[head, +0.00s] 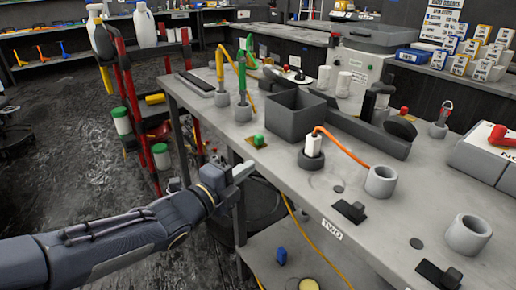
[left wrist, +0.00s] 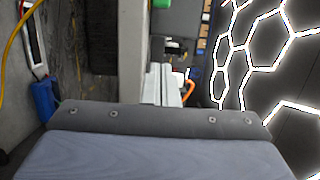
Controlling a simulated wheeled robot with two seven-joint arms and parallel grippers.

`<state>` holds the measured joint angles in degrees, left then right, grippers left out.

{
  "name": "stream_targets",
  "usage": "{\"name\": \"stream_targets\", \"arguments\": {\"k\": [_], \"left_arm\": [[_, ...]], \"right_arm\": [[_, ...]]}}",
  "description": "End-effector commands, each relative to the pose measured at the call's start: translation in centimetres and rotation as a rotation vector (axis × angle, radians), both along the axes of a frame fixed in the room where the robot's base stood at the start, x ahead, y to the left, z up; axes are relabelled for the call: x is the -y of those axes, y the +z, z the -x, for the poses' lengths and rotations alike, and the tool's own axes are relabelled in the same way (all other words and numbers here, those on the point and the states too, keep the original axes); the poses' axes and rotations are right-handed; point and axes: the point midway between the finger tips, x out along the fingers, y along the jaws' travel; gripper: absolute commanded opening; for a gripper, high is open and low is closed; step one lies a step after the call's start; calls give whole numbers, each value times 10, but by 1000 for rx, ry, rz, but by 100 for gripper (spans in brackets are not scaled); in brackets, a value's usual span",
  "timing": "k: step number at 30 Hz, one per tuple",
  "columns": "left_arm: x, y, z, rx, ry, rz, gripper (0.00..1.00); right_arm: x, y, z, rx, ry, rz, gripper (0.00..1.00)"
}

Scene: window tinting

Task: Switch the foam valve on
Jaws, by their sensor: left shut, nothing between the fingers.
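No part in view is labelled as the foam valve, and I cannot tell for sure which one it is. A small green knob (head: 258,140) sits on a brownish plate at the near-left edge of the grey workbench (head: 290,165). My left gripper (head: 243,171) is shut and empty, just outside the bench's near edge, below and left of the green knob and apart from it. In the left wrist view the grey gripper body fills the bottom, with pale fingers (left wrist: 164,85) beyond it. My right gripper is not in view.
A white bottle (head: 313,145) with an orange hose stands on the bench. Grey cups (head: 381,181), a grey open box (head: 295,114) and yellow and green tools (head: 242,75) are around it. A red rack (head: 130,100) stands left of the bench.

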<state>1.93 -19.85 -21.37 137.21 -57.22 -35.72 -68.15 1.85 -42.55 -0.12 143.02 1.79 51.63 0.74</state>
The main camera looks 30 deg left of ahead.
Motion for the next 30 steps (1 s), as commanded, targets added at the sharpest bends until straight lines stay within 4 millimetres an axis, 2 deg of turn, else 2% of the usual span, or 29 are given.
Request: {"name": "stream_targets", "arguments": {"k": [12, 15, 20, 30], "left_arm": [[14, -2, -86, -3, -3, 0, 0], [-4, 0, -91, -2, 5, -1, 0], [-19, 0, -97, -2, 4, 0, 0], [-24, 0, -99, 0, 1, 0, 0]], "right_arm": [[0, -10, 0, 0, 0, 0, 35], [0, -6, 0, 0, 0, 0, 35], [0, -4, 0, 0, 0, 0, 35], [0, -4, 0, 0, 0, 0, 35]]}}
